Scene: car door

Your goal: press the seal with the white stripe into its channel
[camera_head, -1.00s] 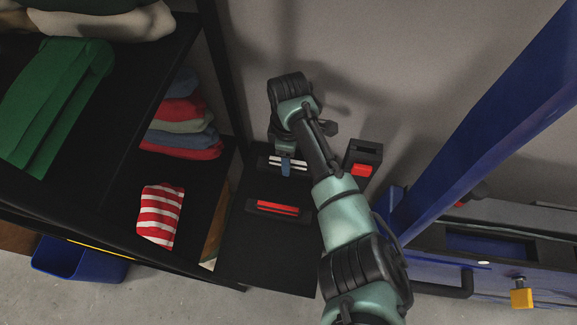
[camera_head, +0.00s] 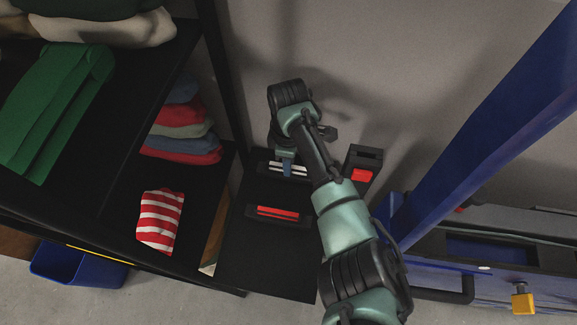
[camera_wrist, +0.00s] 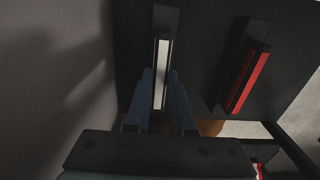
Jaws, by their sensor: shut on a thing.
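The seal with the white stripe (camera_head: 301,172) lies in a dark holder on a black shelf. It also shows in the wrist view (camera_wrist: 161,60) as a narrow dark strip with a white line. My gripper (camera_head: 287,170) reaches down over it, and its blue fingers (camera_wrist: 161,82) are closed on either side of it. The fingers hide part of the seal in the head view. The seal still appears to rest in its holder; I cannot tell whether it is lifted at all. I cannot make out which slot is its channel.
A red-striped seal (camera_head: 278,213) lies in a similar holder nearby. A black block with a red part (camera_head: 362,175) stands to the right. A blue frame (camera_head: 480,125) rises at the right, above a dark recess (camera_head: 485,246). Folded cloths (camera_head: 160,220) fill the left shelves.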

